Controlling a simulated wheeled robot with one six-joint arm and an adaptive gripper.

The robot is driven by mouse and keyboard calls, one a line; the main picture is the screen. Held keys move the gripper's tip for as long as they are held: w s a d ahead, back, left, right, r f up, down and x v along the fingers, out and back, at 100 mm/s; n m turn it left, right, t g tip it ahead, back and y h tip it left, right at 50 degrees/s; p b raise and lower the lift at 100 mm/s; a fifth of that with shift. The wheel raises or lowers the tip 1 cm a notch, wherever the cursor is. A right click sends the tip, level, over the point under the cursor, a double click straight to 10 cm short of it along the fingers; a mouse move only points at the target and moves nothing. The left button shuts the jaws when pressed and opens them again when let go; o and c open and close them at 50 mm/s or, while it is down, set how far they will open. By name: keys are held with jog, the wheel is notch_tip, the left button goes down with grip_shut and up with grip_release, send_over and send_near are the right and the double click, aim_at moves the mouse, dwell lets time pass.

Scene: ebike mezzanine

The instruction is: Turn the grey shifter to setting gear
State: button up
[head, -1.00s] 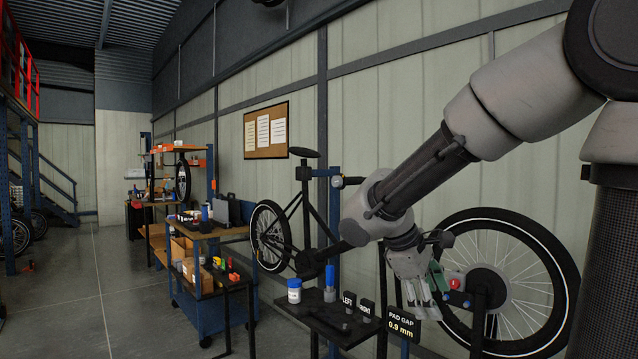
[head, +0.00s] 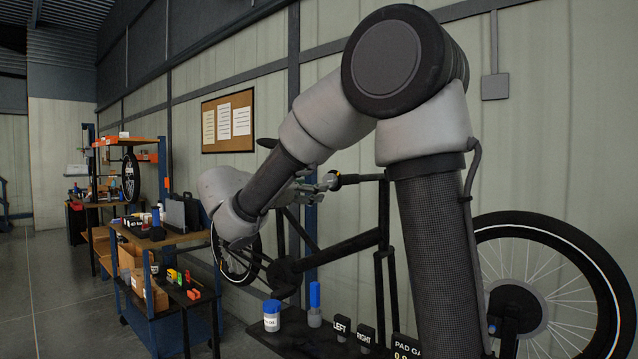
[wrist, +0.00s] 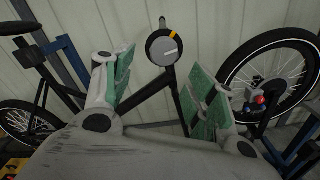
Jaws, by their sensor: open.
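The grey shifter (wrist: 162,52) is a round dial with a dark rim, seen face-on at the top middle of the wrist view. A pale line on its face points right and slightly up, and a yellow mark sits at the upper right of its rim, apart from the line. In the head view the shifter (head: 333,181) appears small, with an orange edge, at the end of a dark bar. My gripper (wrist: 164,82) is open and empty, its green pads spread wide, with the dial beyond the gap between them. In the head view my gripper (head: 312,187) is just left of the shifter.
The dark bike frame (head: 345,245) stands along the wall behind my arm. A small dark table (head: 290,342) in front holds a white jar (head: 271,315), a blue-topped bottle (head: 314,304) and LEFT and RIGHT signs. A wheel (head: 550,275) stands at the right.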

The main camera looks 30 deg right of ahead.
aim_at(328, 182)
jog(key=x, duration=0.7)
jog(key=shift+s+d+r, duration=0.2)
jog(key=shift+d+r, duration=0.05)
jog(key=shift+d, duration=0.25)
jog(key=c, duration=1)
jog(key=shift+c, duration=0.2)
jog(key=shift+n, duration=0.5)
jog(key=n, duration=0.3)
jog(key=shift+n, duration=1.9)
